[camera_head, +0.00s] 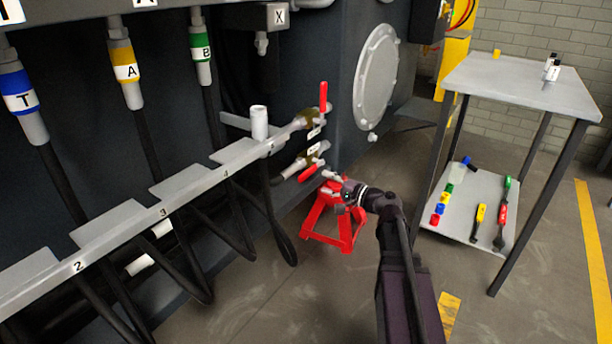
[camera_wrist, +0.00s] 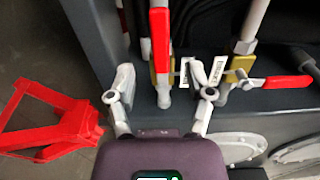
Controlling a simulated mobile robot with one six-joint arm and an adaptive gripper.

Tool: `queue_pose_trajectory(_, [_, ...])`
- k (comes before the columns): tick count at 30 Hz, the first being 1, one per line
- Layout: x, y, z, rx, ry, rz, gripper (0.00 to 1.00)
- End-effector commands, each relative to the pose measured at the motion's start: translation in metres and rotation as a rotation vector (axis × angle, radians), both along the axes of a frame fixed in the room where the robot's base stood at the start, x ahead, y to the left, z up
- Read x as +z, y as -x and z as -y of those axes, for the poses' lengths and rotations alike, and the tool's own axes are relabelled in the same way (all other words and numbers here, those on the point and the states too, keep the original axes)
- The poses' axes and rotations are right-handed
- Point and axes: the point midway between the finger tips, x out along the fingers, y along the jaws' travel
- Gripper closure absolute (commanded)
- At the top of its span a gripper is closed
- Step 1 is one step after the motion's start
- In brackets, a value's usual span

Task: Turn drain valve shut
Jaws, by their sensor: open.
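Two valves with red lever handles sit on the chassis side; their white tags are too small to read. The lower valve's red handle (camera_head: 308,173) lies roughly along its pipe; it also shows in the wrist view (camera_wrist: 160,38). The upper valve's red handle (camera_head: 323,97) stands upright, across its pipe; in the wrist view this handle (camera_wrist: 288,82) points right. My gripper (camera_head: 331,183) is open and empty, close to the lower valve. In the wrist view its fingertips (camera_wrist: 166,85) are spread on either side of the lower valve, with no clear contact on the handle.
A red jack stand (camera_head: 333,217) is on the floor just under my gripper. A grey rail (camera_head: 120,222) with hanging black hoses runs along the chassis at left. A cart (camera_head: 500,80) with tools on its lower shelf stands at right.

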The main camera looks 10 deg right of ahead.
Motion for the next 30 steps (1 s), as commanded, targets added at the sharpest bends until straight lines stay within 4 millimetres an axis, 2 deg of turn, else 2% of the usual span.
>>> queue_pose_trajectory(6, [0.000, -0.024, -0.022, 0.002, 0.000, 0.000, 0.33])
queue_pose_trajectory(15, [0.000, -0.047, -0.046, 0.001, 0.000, 0.000, 0.33])
queue_pose_trajectory(30, [0.000, -0.053, -0.053, 0.000, 0.000, 0.000, 0.33])
